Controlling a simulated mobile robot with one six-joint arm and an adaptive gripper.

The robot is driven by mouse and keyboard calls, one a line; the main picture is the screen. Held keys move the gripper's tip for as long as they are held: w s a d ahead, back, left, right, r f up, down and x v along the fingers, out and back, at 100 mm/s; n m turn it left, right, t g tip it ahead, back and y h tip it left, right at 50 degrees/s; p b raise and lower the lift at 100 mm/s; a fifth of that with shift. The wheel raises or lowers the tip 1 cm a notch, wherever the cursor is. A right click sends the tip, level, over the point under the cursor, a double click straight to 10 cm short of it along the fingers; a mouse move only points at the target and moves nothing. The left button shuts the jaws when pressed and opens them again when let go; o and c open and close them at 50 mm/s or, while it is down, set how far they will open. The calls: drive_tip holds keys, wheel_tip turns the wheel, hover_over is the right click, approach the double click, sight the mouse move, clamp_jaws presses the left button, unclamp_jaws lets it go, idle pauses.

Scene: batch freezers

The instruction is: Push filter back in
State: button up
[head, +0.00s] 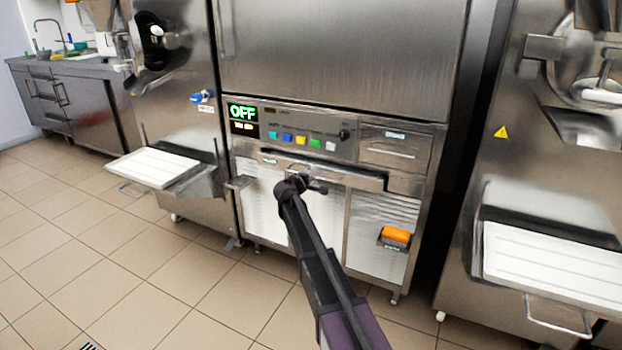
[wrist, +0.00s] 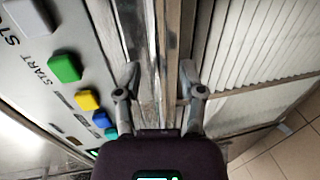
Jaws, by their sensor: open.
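A long steel bar or drawer front (head: 345,178), which may be the filter's front, runs across the middle freezer below its control panel. It appears to stand out a little from the face; I cannot tell how far. My gripper (head: 312,184) is in front of this bar near its middle. In the wrist view my gripper (wrist: 160,82) has its two fingers apart, one on each side of steel edges (wrist: 147,60). Nothing is clearly held between them, and I cannot tell whether the fingertips touch the steel. My arm hides part of the front below the bar.
The control panel (head: 300,132) with coloured buttons and an OFF display (head: 243,112) is just above. White louvred panels (head: 375,240) and an orange switch (head: 396,235) are below. Machines with white trays (head: 152,166) stand either side. Tiled floor is clear at front left.

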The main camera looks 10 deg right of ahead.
sight(316, 172)
clamp_jaws()
drive_tip(key=shift+w, duration=0.15)
drive_tip(key=shift+r+x, duration=0.2)
drive_tip(key=shift+x, duration=0.8)
drive_tip(key=shift+r+x, duration=0.2)
drive_tip(key=shift+x, duration=0.8)
drive_tip(key=shift+d, duration=0.1)
unclamp_jaws()
drive_tip(key=shift+w, duration=0.1)
drive_tip(key=shift+s, duration=0.25)
